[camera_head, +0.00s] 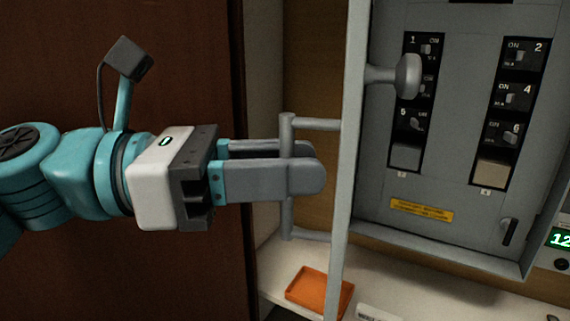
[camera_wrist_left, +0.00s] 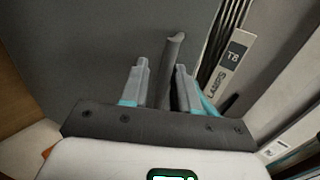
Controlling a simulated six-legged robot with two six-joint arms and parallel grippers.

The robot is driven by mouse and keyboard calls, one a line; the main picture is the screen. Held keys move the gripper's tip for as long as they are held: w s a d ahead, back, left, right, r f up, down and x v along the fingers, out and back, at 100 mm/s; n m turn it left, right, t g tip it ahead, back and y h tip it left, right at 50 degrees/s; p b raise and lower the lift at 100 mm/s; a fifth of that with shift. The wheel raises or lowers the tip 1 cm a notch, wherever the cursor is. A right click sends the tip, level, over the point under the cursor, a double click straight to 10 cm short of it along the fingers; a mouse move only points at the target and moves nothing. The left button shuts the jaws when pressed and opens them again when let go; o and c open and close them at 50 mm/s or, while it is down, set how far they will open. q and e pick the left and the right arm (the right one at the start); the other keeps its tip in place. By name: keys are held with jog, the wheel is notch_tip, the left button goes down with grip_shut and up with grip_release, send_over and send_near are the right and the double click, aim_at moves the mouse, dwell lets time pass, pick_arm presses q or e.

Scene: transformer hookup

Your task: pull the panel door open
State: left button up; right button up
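The grey panel door (camera_head: 347,170) stands swung out from the breaker cabinet and shows nearly edge-on in the head view. Its upright bar handle (camera_head: 287,219) sticks out to the left on two short posts. My left gripper (camera_head: 300,168) is at the handle, with one finger in front of the bar and one behind it. In the left wrist view the bar (camera_wrist_left: 171,70) stands between the two parted fingers (camera_wrist_left: 160,82). A gap shows between the bar and the left finger; the right finger is close to the bar. My right gripper is in neither view.
A round grey knob (camera_head: 408,76) projects from the door's other side. The cabinet (camera_head: 457,150) behind holds numbered switches and a yellow label (camera_head: 421,210). An orange tray (camera_head: 319,288) lies on the pale shelf below. A dark brown panel (camera_head: 190,60) fills the left background.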

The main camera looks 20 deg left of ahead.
pick_arm(q)
jog(key=shift+s, duration=0.1)
dwell(0.3)
notch_tip(320, 180, up, 20)
jog(key=p, duration=1)
grip_shut()
